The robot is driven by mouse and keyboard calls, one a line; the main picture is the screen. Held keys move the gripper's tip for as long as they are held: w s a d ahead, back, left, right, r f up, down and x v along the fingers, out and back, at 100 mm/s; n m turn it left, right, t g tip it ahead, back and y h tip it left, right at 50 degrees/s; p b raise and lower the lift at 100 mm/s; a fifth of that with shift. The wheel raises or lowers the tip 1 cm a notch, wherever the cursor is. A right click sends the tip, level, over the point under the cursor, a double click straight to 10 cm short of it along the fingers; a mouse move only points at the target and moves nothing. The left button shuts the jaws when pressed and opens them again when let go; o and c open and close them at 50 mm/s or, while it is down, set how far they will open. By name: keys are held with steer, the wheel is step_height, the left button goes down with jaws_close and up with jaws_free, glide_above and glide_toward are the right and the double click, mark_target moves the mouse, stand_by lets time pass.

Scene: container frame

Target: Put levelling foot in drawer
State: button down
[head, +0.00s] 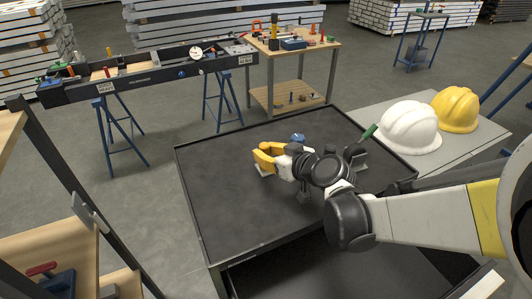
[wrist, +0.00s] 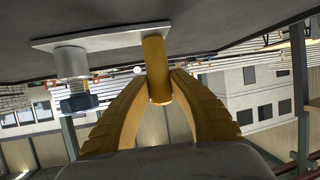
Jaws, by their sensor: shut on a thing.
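My gripper (head: 258,157) has yellow fingers and is low over the black cart top (head: 215,205), pointing left. In the wrist view its fingers (wrist: 160,85) are shut on a yellow post. The post belongs to what looks like the levelling foot (wrist: 110,38), a flat grey plate that also bears a silver stud with a dark blue hex piece. The plate is close to the dark surface; I cannot tell whether it touches. In the head view the foot is mostly hidden by my gripper. An open dark drawer (head: 285,275) shows below the cart top's front edge.
A small blue thing (head: 298,138) shows behind my gripper. A green-handled tool (head: 367,133) is on the cart's right side. White (head: 410,127) and yellow (head: 456,110) helmets sit on a grey table at right. The cart top's left part is clear, with a raised rim.

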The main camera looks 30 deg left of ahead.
steer(key=shift+f, duration=0.1)
steer(key=c, duration=1.3)
jaws_free()
steer(key=shift+d+r, duration=0.2)
steer(key=shift+r, duration=0.1)
steer(key=p+v, duration=0.3)
steer(key=v, duration=0.8)
steer(key=shift+s+d, duration=0.2)
steer(key=shift+d, duration=0.15)
